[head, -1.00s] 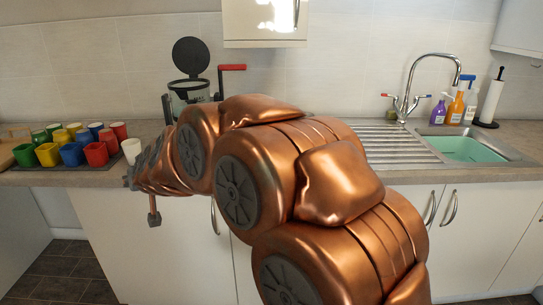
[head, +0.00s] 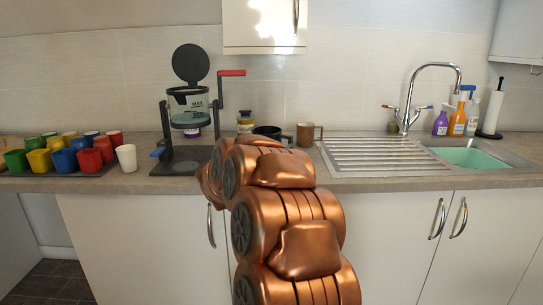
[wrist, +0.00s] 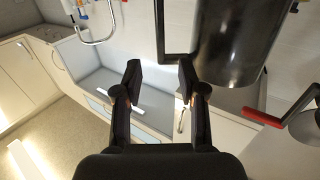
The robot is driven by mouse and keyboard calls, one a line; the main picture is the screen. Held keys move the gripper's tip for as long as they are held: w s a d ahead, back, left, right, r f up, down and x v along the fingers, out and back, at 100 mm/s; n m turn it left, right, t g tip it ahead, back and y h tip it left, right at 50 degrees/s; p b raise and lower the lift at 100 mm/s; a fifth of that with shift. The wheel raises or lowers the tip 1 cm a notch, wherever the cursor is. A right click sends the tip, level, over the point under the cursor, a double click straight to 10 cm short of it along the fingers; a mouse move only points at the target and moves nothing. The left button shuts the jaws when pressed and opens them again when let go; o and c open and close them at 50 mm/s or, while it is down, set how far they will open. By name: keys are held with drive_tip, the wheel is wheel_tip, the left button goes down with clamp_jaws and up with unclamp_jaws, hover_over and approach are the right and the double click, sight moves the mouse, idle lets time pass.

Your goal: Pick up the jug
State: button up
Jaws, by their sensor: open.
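A dark, glossy cylindrical vessel with a squared handle (wrist: 240,45) fills the upper right of the wrist view. It seems to be the black vessel (head: 268,131) partly behind my arm in the head view. A clear vessel marked MAX (head: 188,106) sits in a black stand to its left. I cannot tell for sure which is the jug. My gripper (wrist: 160,68) is open and empty, fingers apart, with the dark vessel's handle just beyond the fingertips. Contact is not visible. My arm hides the gripper in the head view.
A brown mug (head: 305,135) and a small jar (head: 245,121) stand near the black vessel. The stand has a red-handled crank (head: 231,73). Coloured cups (head: 65,158) and a white cup (head: 127,157) are at left. The drainer (head: 380,155) and tap are at right.

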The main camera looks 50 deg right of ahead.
drive_tip(key=shift+w+d+f+b, duration=0.15)
drive_tip(key=shift+d, duration=1)
drive_tip(key=shift+w+d+f+b, duration=0.15)
drive_tip(key=shift+d, duration=1)
drive_tip(key=shift+w+d+f+b, duration=0.15)
drive_tip(key=shift+d, duration=1)
drive_tip(key=shift+c, duration=0.4)
clamp_jaws()
drive_tip(key=shift+r, duration=0.1)
